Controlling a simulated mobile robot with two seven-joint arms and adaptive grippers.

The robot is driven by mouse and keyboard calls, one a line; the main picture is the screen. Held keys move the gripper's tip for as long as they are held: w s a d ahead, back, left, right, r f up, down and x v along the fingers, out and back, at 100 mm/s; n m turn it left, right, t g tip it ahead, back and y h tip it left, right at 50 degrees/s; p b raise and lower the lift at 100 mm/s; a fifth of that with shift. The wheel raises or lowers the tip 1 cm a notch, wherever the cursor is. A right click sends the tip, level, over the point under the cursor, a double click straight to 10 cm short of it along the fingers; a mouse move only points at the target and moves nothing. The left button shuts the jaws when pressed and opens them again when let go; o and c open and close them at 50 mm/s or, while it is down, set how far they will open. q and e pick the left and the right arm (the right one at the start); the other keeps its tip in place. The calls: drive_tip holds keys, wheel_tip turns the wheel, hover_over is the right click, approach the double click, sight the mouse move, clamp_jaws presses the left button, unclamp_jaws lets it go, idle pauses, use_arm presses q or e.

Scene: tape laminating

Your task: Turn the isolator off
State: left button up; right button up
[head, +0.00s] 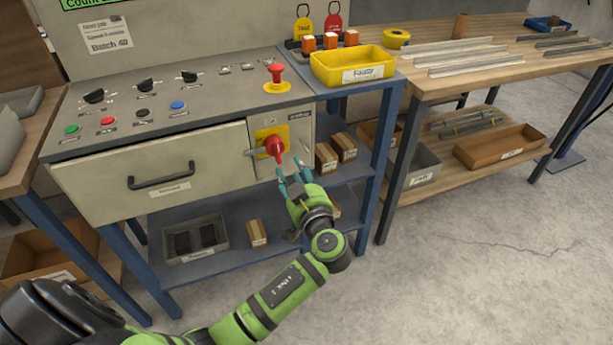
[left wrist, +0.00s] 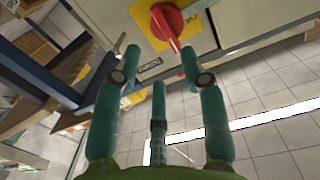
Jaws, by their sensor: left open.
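The isolator is a red rotary handle (head: 273,147) on a yellow plate (head: 262,136), set in the front right of the grey control cabinet. In the left wrist view the red handle (left wrist: 168,24) shows at the top, just beyond the fingertips. My left gripper (head: 290,173) is open and empty, just below and to the right of the handle. Its teal fingers (left wrist: 160,68) are spread in the left wrist view, and no finger visibly grips the handle. My right gripper is in neither view.
A drawer with a black handle (head: 161,176) is left of the isolator. A red emergency button (head: 276,78) stands on the panel above. A yellow bin (head: 352,68) sits at the right. A blue-framed lower shelf (head: 290,222) is below. Open floor lies at the right.

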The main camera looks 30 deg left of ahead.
sight(282, 151)
use_arm(q)
drive_tip(key=w+a+r+n+p, duration=0.1)
drive_tip(key=w+a, duration=0.3)
drive_tip(key=a, duration=0.1)
drive_tip(key=shift+w+a+r+y, duration=0.15)
drive_tip(key=shift+a+y, duration=0.25)
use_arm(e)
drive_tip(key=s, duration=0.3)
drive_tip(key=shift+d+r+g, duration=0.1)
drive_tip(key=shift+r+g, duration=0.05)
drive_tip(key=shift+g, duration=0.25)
use_arm(q)
clamp_jaws()
